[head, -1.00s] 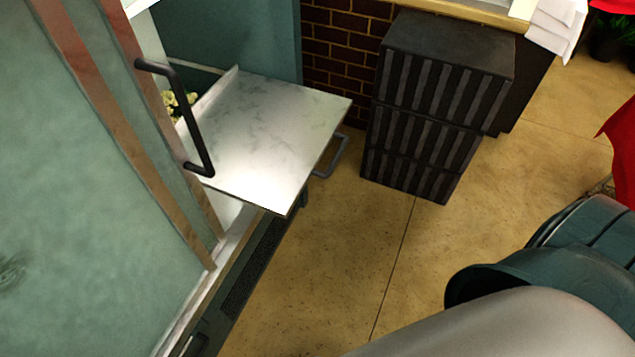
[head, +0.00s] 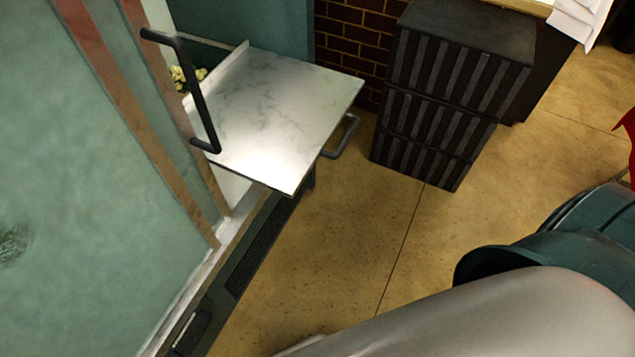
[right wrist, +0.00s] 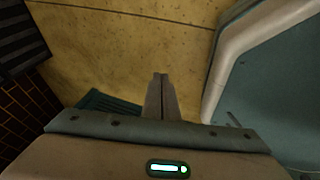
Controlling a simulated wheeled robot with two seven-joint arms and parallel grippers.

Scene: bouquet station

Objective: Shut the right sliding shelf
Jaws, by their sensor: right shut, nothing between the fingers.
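The right sliding shelf (head: 275,115) is a white marbled slab pulled out of the cabinet, with a dark bar handle (head: 342,137) on its front edge. It lies past the frosted cabinet door (head: 70,200), which has a tall black handle (head: 190,90). My right gripper (right wrist: 159,77) is shut and empty in the right wrist view, above the tan floor and apart from the shelf. In the head view only a pale part of my arm shows at the bottom right. My left gripper is in neither view.
A stack of dark slatted crates (head: 445,95) stands right of the shelf against a brick wall (head: 350,45). A dark teal bin (head: 560,245) is at the right. The tan floor (head: 370,225) between is clear. Pale flowers (head: 183,78) show behind the shelf.

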